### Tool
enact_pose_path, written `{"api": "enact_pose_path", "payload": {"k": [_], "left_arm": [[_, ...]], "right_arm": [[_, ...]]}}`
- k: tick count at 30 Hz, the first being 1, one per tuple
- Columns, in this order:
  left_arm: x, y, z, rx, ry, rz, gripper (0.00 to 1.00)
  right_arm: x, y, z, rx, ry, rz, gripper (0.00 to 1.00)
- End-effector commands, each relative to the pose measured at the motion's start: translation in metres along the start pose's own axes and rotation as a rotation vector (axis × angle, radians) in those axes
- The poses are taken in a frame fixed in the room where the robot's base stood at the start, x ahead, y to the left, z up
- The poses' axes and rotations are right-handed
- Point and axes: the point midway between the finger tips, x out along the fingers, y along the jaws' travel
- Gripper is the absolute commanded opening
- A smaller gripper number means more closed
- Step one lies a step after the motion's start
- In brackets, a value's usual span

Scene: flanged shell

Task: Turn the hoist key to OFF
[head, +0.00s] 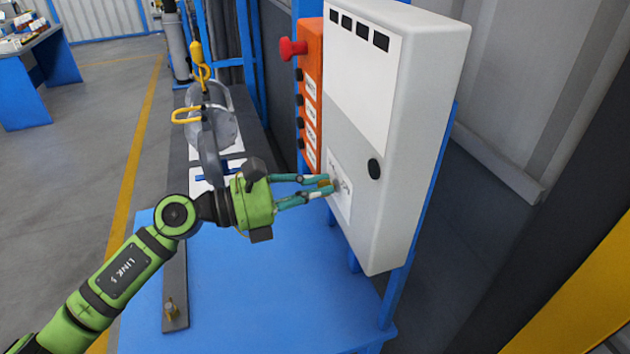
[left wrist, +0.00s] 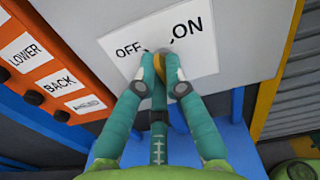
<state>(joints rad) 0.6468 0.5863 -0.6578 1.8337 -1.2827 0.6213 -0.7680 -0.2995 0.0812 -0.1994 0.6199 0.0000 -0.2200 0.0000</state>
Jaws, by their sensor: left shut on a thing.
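The hoist key (head: 325,183) sits on the white OFF/ON label plate (head: 339,203) low on the grey control box. In the left wrist view a yellowish piece of the key (left wrist: 158,118) shows between the fingers, below the words OFF and ON on the label (left wrist: 205,62). My left gripper (head: 326,186) reaches the label from the left and is shut on the key; it also shows in the left wrist view (left wrist: 160,80). The fingers hide most of the key, so I cannot tell which word it points to. My right gripper is not in view.
A yellow hook with a metal shell (head: 215,125) is behind my gripper. Open floor lies left.

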Motion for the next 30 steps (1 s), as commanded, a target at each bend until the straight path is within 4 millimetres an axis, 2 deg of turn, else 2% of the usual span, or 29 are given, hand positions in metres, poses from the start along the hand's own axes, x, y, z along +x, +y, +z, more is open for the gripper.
{"api": "enact_pose_path", "payload": {"k": [15,22,30], "left_arm": [[0.0,0.001,0.002,-0.459,-0.001,0.001,0.0],[0.0,0.002,0.001,-0.591,-0.002,0.002,0.0],[0.0,0.002,0.0,-0.665,-0.004,0.001,0.0]], "right_arm": [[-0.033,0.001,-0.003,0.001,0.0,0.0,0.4],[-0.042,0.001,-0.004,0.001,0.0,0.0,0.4],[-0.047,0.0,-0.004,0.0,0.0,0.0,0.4]]}}
